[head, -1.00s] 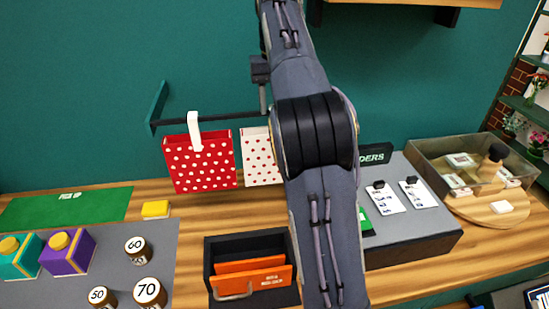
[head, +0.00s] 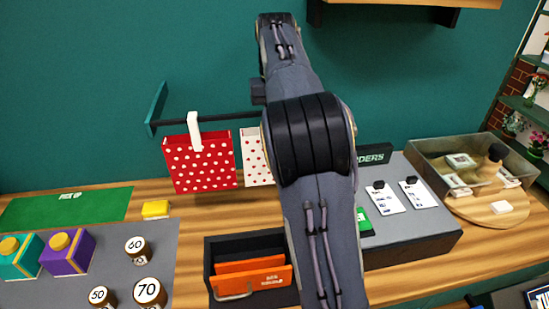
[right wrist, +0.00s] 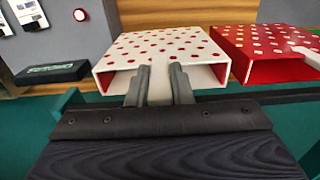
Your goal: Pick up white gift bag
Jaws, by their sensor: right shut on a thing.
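The white gift bag (head: 255,158) with red dots hangs on the wall rail beside the red bag. My arm hides its right part in the head view. In the right wrist view the white bag (right wrist: 168,47) lies straight ahead with its open top toward me. My right gripper (right wrist: 160,84) is shut on the bag's white handle, with the strap between its two fingers. The head view hides this gripper behind my arm. My left gripper is in neither view.
A red dotted bag (head: 198,163) hangs just left on the same dark rail (head: 222,119). Below stands a black box with orange dividers (head: 250,283). A grey stand with cards (head: 412,235) and a clear bin (head: 432,165) are on the right.

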